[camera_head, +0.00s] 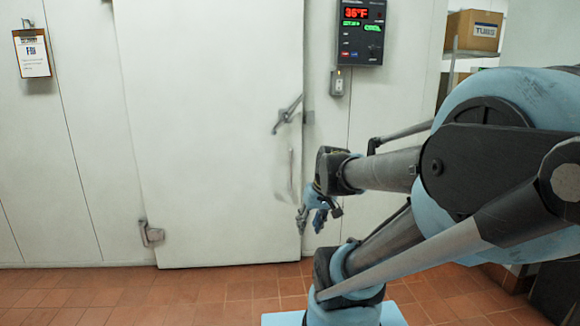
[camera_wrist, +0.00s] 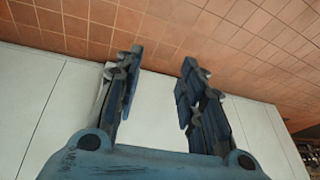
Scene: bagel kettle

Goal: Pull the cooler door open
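The cooler door (camera_head: 210,120) is a large white panel. It looks shut, flush with the white wall. A grey latch lever (camera_head: 288,113) sits on its right edge, and a thin vertical pull handle (camera_head: 291,175) hangs below it. My gripper (camera_head: 312,217) is beside the door's right edge, just below and right of the pull handle. In the wrist view my gripper (camera_wrist: 156,88) is open, its blue fingers apart with nothing clearly between them. A pale strip shows behind the left finger there; I cannot tell whether it is the handle.
A hinge-like fitting (camera_head: 151,234) is at the door's lower left. A temperature display (camera_head: 361,31) and a small switch box (camera_head: 338,83) are on the wall right of the door. A shelf with a cardboard box (camera_head: 473,31) stands at right. The tiled floor (camera_head: 160,300) before the door is clear.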

